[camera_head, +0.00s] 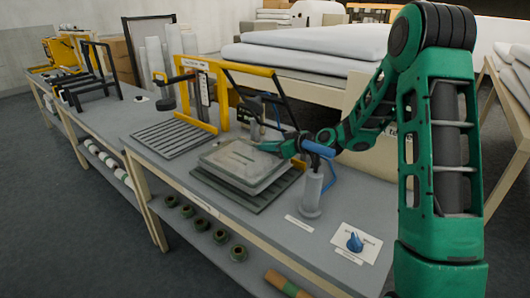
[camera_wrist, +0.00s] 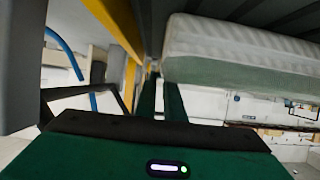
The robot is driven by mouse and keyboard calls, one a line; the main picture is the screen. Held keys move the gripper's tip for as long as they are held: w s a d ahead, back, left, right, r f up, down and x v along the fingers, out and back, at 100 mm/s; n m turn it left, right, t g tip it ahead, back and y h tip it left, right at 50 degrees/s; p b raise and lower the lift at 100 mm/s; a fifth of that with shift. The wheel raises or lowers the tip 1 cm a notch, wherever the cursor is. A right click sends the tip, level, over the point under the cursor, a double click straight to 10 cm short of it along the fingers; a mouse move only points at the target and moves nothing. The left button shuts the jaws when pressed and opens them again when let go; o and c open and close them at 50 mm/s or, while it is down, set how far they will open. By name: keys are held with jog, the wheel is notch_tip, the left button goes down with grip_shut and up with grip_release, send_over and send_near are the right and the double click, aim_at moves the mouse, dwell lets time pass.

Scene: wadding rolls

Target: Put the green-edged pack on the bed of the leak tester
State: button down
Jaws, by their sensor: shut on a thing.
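The green-edged pack (camera_head: 243,163) is a pale, flat block. It lies level over a dark slatted bed (camera_head: 222,186) beside a grey cylinder with a blue hose; I cannot tell if it touches the slats. My gripper (camera_head: 290,147) is shut on the pack's right side. In the wrist view, the pack (camera_wrist: 240,75) shows a quilted white face and a green edge at the upper right, by the tips of my gripper (camera_wrist: 161,82). The grip contact is partly hidden. A black raised frame (camera_head: 262,97) stands behind the pack.
A second slatted bed (camera_head: 172,136) with a yellow frame (camera_head: 215,95) and gauge lies to the left. The grey cylinder (camera_head: 312,192) stands close to the pack's right. A card with a blue object (camera_head: 355,241) lies at the front right. White rolls lie behind.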

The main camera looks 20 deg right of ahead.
jog(key=shift+s+d+f, duration=0.2)
jog(key=shift+f, duration=0.25)
jog(key=shift+w+f, duration=0.15)
jog(key=shift+f, duration=0.2)
jog(key=shift+r, duration=0.1)
jog(key=c, duration=1.8)
grip_release()
jog(key=shift+c, duration=0.2)
